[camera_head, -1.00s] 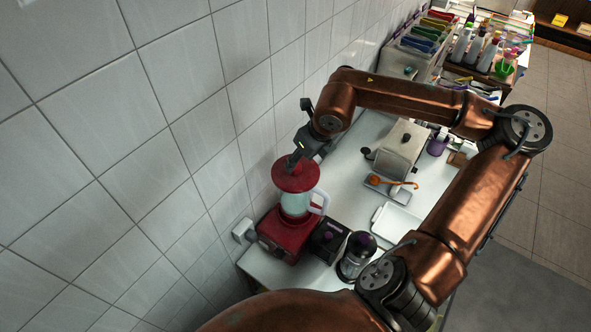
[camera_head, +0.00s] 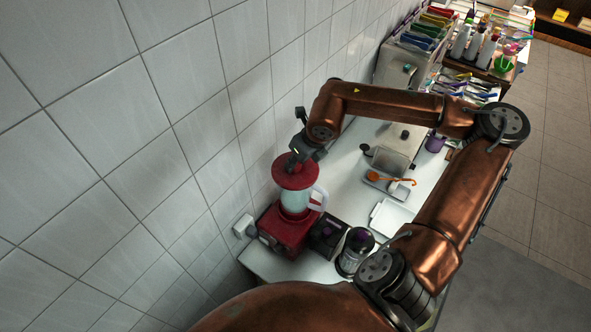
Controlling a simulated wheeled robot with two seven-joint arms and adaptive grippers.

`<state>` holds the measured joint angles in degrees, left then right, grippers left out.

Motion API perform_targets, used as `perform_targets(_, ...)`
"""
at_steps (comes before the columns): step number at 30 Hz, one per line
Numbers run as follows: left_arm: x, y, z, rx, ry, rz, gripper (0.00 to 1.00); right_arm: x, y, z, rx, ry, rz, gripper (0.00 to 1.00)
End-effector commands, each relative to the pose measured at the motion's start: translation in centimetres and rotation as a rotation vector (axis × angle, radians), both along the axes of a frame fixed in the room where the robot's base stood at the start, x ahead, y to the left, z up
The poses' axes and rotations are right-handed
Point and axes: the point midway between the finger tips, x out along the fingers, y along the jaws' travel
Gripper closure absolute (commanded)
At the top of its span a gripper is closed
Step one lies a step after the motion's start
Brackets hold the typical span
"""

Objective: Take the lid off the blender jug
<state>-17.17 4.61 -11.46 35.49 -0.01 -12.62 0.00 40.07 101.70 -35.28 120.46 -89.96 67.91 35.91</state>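The blender has a red base (camera_head: 284,231), a pale clear jug (camera_head: 296,197) with a handle on its right side, and a wide round red lid (camera_head: 295,174) on top. It stands at the near left of the counter, close to the wall. My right gripper (camera_head: 292,161) points down at the middle of the lid from behind, its fingertips touching or just above the top. Its fingers are small and dark here, so I cannot tell whether they are closed on anything. The lid appears seated on the jug. My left gripper is not in view.
A dark box (camera_head: 328,237) and a metal canister (camera_head: 356,250) stand just right of the blender. A white tray (camera_head: 390,218) and a grey metal container (camera_head: 391,161) lie further right. The tiled wall (camera_head: 150,150) is close on the left.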

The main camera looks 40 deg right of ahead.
Motion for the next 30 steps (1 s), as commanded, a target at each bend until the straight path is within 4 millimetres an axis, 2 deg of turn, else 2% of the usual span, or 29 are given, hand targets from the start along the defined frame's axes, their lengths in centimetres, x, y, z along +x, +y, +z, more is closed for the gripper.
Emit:
perform_targets(7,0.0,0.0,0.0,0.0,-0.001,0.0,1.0,0.0,0.0,0.0,-0.001,0.001,0.0,0.99)
perform_targets(17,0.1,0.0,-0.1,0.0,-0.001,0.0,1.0,0.0,0.0,0.3,-0.001,-0.001,-0.001,0.99)
perform_targets(20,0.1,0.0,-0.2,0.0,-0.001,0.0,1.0,0.1,-0.1,0.9,-0.001,-0.001,-0.002,0.99)
perform_targets(25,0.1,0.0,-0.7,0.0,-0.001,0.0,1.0,0.1,-0.1,3.1,-0.001,-0.005,-0.002,0.99)
perform_targets(30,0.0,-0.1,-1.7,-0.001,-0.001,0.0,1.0,-1.4,1.4,5.3,-0.001,-0.004,0.003,0.99)
